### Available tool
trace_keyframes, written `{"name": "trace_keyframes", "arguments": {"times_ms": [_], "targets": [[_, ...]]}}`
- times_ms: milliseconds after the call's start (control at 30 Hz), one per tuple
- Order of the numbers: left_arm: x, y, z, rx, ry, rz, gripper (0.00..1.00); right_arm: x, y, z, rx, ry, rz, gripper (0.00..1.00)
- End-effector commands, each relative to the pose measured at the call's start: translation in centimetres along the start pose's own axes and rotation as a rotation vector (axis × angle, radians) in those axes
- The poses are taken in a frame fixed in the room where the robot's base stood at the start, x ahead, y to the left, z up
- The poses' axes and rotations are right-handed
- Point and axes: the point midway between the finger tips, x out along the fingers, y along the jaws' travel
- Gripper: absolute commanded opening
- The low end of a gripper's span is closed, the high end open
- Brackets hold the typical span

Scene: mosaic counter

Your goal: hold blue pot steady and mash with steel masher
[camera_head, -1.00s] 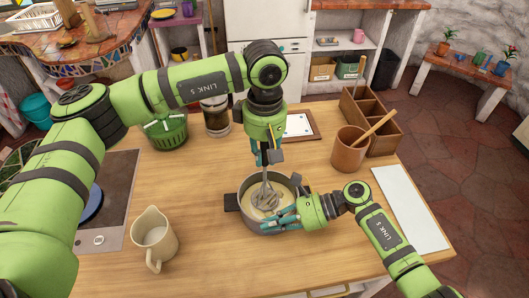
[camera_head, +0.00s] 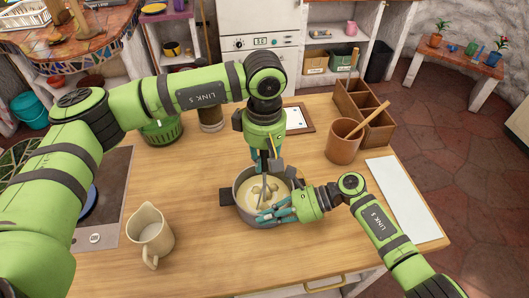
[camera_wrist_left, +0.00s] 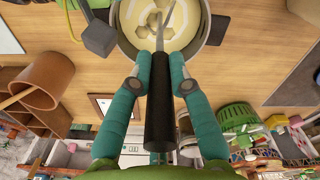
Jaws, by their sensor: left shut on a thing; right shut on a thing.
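A grey metal pot (camera_head: 246,213) with a dark side handle stands on the wooden counter; it looks grey rather than blue. It holds pale yellow mash (camera_head: 250,203) with several lumps. My left gripper (camera_head: 264,162) is above the pot, shut on the black handle (camera_wrist_left: 160,120) of the steel masher, seen in the left wrist view. The masher's steel shaft (camera_head: 264,181) reaches down into the pot; its lower end is hard to make out. My right gripper (camera_head: 276,212) is shut on the pot's near right side, where its fingers hide the exact grip.
A cream jug (camera_head: 150,236) stands left of the pot, beside a dark hob (camera_head: 112,200). Behind are a green basket (camera_head: 162,131) and a jar (camera_head: 211,115). A brown utensil crock (camera_head: 341,147), wooden organizer (camera_head: 378,130) and white board (camera_head: 402,197) stand right. The front counter is clear.

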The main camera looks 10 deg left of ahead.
Motion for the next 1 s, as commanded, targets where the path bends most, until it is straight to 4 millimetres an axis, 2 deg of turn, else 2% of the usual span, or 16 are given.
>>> {"name": "trace_keyframes", "arguments": {"times_ms": [33, 300, 400, 1000], "targets": [[0.5, 0.0, 0.0, -0.001, 0.000, 0.000, 0.00, 0.2, 0.4, -0.7, 0.011, 0.012, 0.008, 0.00], [2.4, 0.0, 0.0, -0.001, 0.000, 0.001, 0.00, 0.2, 0.4, -0.7, 0.011, 0.012, 0.008, 0.00], [2.3, 0.1, 0.0, -0.001, 0.001, 0.002, 0.00, 0.2, 0.4, -0.7, 0.011, 0.012, 0.008, 0.00], [-2.2, 0.0, 0.0, 0.000, 0.001, 0.002, 0.00, 0.2, 0.4, -0.7, 0.011, 0.012, 0.008, 0.00]]}}
